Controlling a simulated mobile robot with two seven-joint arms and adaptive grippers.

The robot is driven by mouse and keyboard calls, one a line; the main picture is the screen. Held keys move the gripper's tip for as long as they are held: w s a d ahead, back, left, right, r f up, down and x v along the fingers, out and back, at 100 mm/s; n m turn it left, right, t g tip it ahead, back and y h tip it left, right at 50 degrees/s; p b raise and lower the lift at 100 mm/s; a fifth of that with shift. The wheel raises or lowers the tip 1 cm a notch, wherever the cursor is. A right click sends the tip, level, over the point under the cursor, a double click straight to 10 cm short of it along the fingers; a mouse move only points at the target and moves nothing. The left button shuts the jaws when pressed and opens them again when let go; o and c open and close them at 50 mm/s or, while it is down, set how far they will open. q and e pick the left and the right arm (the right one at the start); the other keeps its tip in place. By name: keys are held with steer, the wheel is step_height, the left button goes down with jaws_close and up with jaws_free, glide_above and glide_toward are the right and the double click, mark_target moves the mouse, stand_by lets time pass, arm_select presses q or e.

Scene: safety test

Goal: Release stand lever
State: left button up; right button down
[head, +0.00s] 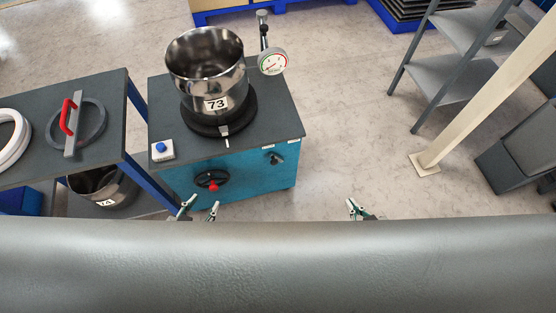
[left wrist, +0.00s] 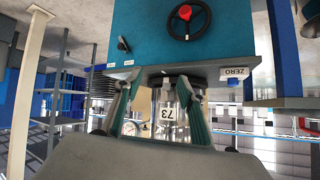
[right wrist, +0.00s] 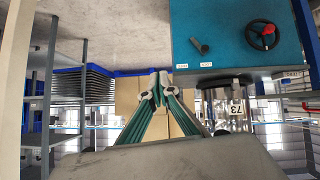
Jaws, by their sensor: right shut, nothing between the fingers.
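The blue stand (head: 235,180) has a small dark lever (head: 275,159) on the right part of its front face. The lever also shows in the left wrist view (left wrist: 124,45) and, beside two white labels, in the right wrist view (right wrist: 199,46). A steel pot marked 73 (head: 207,75) stands on the dark stand top. My left gripper (head: 200,208) is open and empty, low in front of the stand's left part. My right gripper (head: 356,209) is shut and empty, right of the stand and apart from the lever. Its fingertips meet in the right wrist view (right wrist: 160,86).
A black handwheel with a red knob (head: 211,180) is on the stand's front left. A dial gauge (head: 272,62) and a blue-button box (head: 161,150) are on the stand. A dark-topped table (head: 30,170) adjoins left. A beige post (head: 480,100) stands right; floor between is clear.

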steer(key=shift+w+a+r, duration=0.1)
steer(key=shift+w+r, duration=0.05)
steer(key=shift+w, duration=0.05)
